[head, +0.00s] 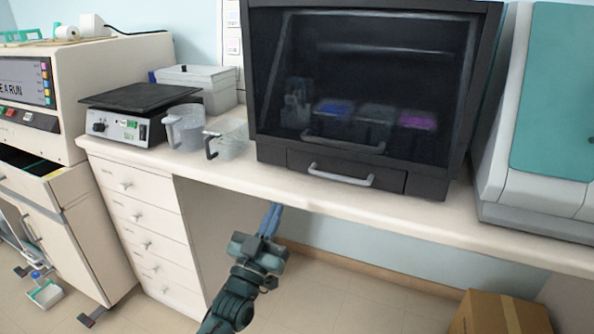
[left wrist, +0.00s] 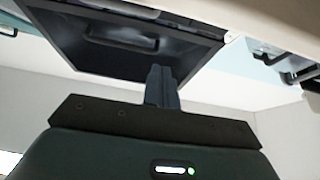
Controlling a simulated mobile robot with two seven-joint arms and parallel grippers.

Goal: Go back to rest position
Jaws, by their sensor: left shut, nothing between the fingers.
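My left gripper (head: 271,219) is in front of the bench edge, below the level of the benchtop. Its blue-grey fingers are shut together and hold nothing. My right gripper is not in view.
The white benchtop (head: 300,190) runs across the view. Two clear jugs (head: 184,128) and a hotplate (head: 130,112) stand at its left. A drawer unit (head: 135,220) is below. A cardboard box (head: 500,312) is on the floor at lower right. The space under the bench is clear.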

